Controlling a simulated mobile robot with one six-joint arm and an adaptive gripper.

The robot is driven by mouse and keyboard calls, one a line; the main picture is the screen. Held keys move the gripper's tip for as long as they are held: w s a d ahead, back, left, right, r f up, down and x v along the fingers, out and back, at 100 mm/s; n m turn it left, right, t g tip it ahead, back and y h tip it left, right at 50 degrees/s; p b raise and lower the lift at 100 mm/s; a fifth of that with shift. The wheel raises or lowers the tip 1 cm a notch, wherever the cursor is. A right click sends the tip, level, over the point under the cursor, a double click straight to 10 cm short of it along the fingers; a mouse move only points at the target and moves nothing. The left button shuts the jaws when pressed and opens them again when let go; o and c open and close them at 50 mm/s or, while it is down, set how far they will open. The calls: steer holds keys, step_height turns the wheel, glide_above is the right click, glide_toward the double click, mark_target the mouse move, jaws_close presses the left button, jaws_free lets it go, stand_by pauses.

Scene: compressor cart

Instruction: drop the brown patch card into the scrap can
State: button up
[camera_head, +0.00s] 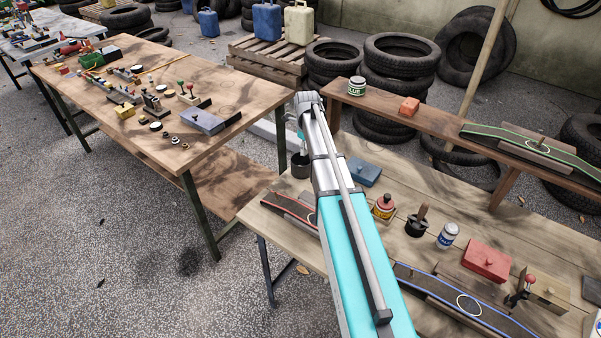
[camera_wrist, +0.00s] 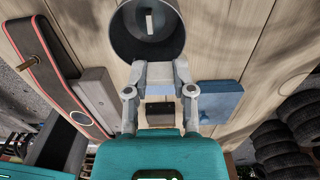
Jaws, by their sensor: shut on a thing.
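The scrap can (camera_head: 301,164) is a dark round can on the wooden bench, partly hidden by my arm. In the wrist view the scrap can (camera_wrist: 120,42) is seen from above, open, with a small pale piece inside. My gripper (camera_wrist: 160,72) points down, its fingertips close to the can's near rim in that view. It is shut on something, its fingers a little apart.
A blue box (camera_wrist: 220,101) lies right of the can, a grey block (camera_wrist: 93,98) and a red-edged strip (camera_wrist: 62,85) left. Bottles, a red box (camera_head: 486,260) and a blue-edged strip share the bench (camera_head: 395,177). A raised shelf (camera_head: 440,122) runs behind.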

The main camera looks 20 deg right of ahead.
steer(key=shift+f+b, duration=0.7)
steer(key=shift+f, duration=0.35)
steer(key=o, duration=0.9)
steer(key=shift+r, duration=0.1)
